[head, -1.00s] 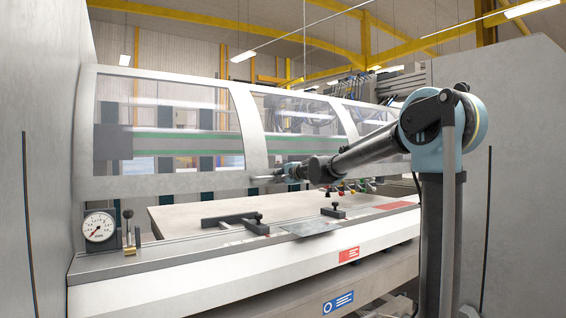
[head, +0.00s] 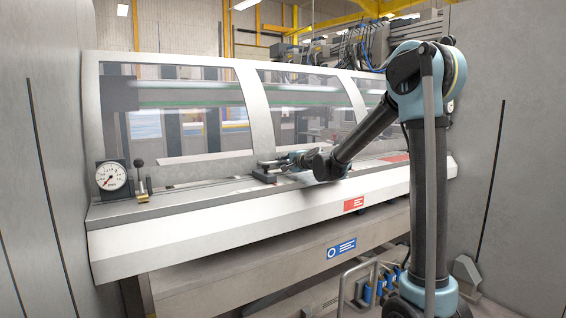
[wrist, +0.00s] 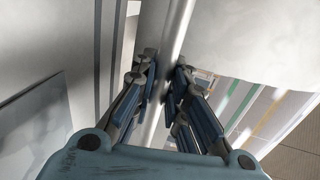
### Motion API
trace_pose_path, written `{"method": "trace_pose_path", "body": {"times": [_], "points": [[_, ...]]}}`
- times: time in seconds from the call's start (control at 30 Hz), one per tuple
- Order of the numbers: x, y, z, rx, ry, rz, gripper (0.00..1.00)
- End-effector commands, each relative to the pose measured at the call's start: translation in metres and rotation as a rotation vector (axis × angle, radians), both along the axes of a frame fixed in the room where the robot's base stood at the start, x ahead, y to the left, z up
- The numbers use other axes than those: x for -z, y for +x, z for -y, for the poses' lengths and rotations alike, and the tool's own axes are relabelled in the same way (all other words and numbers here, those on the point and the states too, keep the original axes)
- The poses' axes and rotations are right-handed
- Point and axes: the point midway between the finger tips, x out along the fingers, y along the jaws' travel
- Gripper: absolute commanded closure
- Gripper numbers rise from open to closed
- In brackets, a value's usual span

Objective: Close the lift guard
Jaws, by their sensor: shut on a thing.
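The lift guard (head: 250,108) is a curved pale frame with clear window panels. In the head view it spans the machine, and its lower edge is down close to the machine's bed ledge. Whether it touches the ledge I cannot tell. My gripper (wrist: 165,78) is shut on a round metal handle bar (wrist: 182,25) in the wrist view. In the head view my gripper (head: 268,163) is at the guard's lower edge, mostly hidden by my own wrist and small against the frame.
A round pressure gauge (head: 111,176) and a small lever (head: 140,180) stand at the ledge's left end. The white front beam (head: 250,215) runs below the guard. Grey side walls (head: 40,150) close in on the left and right. A metal foot pedal frame (head: 362,285) stands on the floor.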

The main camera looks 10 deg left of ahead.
Motion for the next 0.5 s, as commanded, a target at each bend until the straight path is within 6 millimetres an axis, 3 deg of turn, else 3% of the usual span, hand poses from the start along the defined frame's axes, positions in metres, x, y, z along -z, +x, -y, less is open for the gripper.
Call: {"method": "trace_pose_path", "body": {"times": [0.23, 0.27, 0.33, 0.5], "points": [[0.0063, -0.0045, 0.0006, -0.010, -0.007, -0.006, 1.00], [0.0064, -0.0044, 0.0008, -0.010, -0.008, -0.007, 0.81], [0.0062, -0.0036, 0.0013, -0.010, -0.008, -0.007, 0.65], [0.0050, -0.0016, 0.0027, -0.005, -0.006, -0.005, 0.65]]}}
